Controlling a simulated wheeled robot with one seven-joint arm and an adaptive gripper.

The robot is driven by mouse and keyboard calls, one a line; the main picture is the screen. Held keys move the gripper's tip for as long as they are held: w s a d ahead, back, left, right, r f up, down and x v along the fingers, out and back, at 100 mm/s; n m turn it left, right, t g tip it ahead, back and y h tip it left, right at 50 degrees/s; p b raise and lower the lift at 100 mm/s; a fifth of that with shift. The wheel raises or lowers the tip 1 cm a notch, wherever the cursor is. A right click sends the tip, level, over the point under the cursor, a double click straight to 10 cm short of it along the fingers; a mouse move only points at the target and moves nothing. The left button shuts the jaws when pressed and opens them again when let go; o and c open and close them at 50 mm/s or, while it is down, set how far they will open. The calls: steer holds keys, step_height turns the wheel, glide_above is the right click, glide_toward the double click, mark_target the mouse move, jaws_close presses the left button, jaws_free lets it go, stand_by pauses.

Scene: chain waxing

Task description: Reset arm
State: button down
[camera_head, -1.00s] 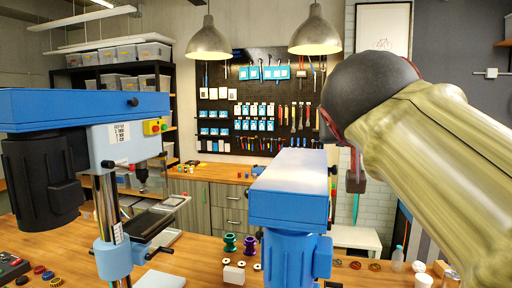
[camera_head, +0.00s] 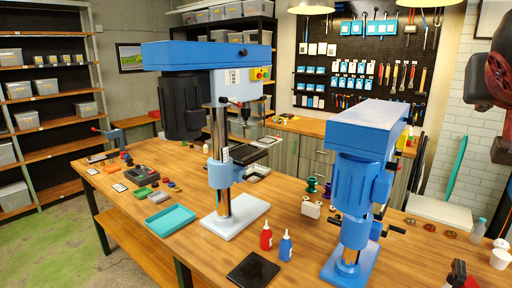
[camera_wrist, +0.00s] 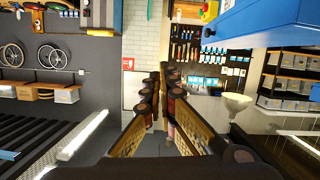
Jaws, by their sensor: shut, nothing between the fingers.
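My gripper (camera_wrist: 161,92) shows in the wrist view with its two fingers close together and nothing held between them. In the head view only dark and red parts of my arm show at the right edge; I cannot make out the fingers there. The blue body of a drill press (camera_wrist: 265,22) fills the top right of the wrist view, apart from the fingers.
A wooden workbench (camera_head: 190,258) holds a left drill press (camera_head: 205,55), a right drill press (camera_head: 360,140), a red bottle (camera_head: 266,238), a blue bottle (camera_head: 286,247), a teal tray (camera_head: 171,220) and a black plate (camera_head: 253,271). Green floor (camera_head: 50,245) is clear at left.

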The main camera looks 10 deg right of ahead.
steer(key=w+a+f+n+g+y, duration=0.1)
steer(key=w+a+f+n+y, duration=0.2)
steer(key=f, duration=0.9)
steer(key=a+f+n+g+y, duration=0.15)
steer(key=a+f, duration=0.35)
steer(key=f, duration=0.6)
steer(key=s+a+f+n+y, duration=0.1)
steer(key=s+a+f+y, duration=0.1)
steer(key=a+f, duration=0.3)
steer(key=s+a+f+n+g+y, duration=0.1)
steer(key=s+a+f, duration=0.3)
steer(key=f, duration=0.7)
steer(key=s+a+f+n+g+y, duration=0.1)
steer(key=s+a+f+y, duration=0.2)
steer(key=a+f, duration=0.3)
step_height(320, 180, down, 2)
steer(key=shift+a+n+g+y, duration=0.1)
steer(key=shift+n+g+y, duration=0.15)
